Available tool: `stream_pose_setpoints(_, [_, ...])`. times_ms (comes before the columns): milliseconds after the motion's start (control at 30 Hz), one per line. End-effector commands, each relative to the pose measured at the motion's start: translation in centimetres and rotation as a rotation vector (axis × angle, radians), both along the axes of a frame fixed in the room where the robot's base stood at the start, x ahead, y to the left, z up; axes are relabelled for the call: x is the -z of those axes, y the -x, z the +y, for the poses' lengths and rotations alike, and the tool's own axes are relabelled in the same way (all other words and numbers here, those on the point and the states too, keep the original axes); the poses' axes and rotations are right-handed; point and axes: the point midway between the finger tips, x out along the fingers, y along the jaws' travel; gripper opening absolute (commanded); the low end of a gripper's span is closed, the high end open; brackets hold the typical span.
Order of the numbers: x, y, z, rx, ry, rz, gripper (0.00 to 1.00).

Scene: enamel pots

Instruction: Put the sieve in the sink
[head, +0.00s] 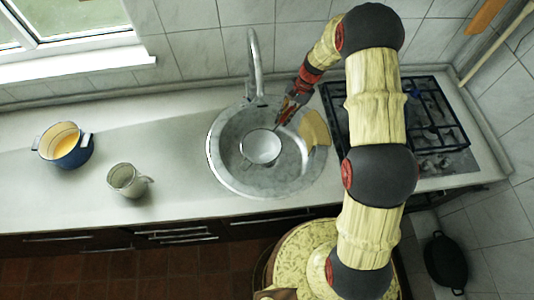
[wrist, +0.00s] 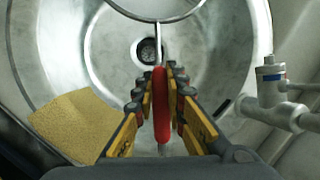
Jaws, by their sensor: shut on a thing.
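The sieve (head: 262,148) is a pale round bowl in the head view, over the middle of the round metal sink (head: 222,172). In the wrist view its red handle (wrist: 161,110) runs up to a thin metal rod and part of the rim at the top edge. My gripper (head: 287,113) is at the back right of the sink. In the wrist view my gripper (wrist: 163,75) is shut on the red handle. The sink (wrist: 235,45) with its drain lies beneath the sieve. I cannot tell how high the sieve is above the sink bottom.
A faucet (head: 256,68) rises behind the sink. A yellow sponge or cloth (head: 314,131) is at the sink's right edge. A gas hob (head: 435,115) is to the right. A blue pot (head: 72,153) and a pale mug (head: 127,181) stand on the left counter.

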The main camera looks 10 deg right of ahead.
Motion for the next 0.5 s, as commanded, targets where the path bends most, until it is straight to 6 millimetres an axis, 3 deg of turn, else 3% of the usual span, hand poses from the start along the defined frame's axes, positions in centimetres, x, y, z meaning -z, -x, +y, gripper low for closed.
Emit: stream_pose_setpoints(500, [5.2, 0.0, 0.0, -0.003, 0.0, 0.0, 0.0])
